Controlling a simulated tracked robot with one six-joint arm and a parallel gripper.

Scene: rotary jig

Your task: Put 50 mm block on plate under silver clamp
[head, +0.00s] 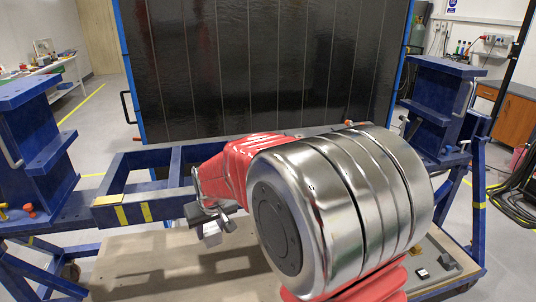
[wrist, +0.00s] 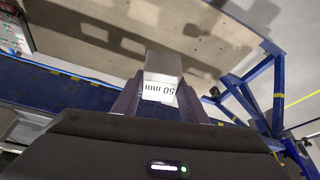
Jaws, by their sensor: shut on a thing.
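The 50 mm block (wrist: 163,66) is a pale grey block with a white label reading "50 mm", upside down in the wrist view. My gripper (wrist: 160,92) is shut on it, with a dark finger on each side. In the head view the block (head: 211,235) hangs below my gripper (head: 214,219), in front of the blue frame and above the wooden board. I cannot surely pick out the silver clamp or its plate. Silvery curved bars show on the left post (head: 10,146) and the right post (head: 464,99).
The blue frame (head: 156,209) with yellow stripes runs across behind my gripper. A wooden board (head: 130,262) lies below, largely bare at left. A grey tray (head: 446,251) with small parts lies at right. A dark panel (head: 260,70) stands behind. My arm hides the centre right.

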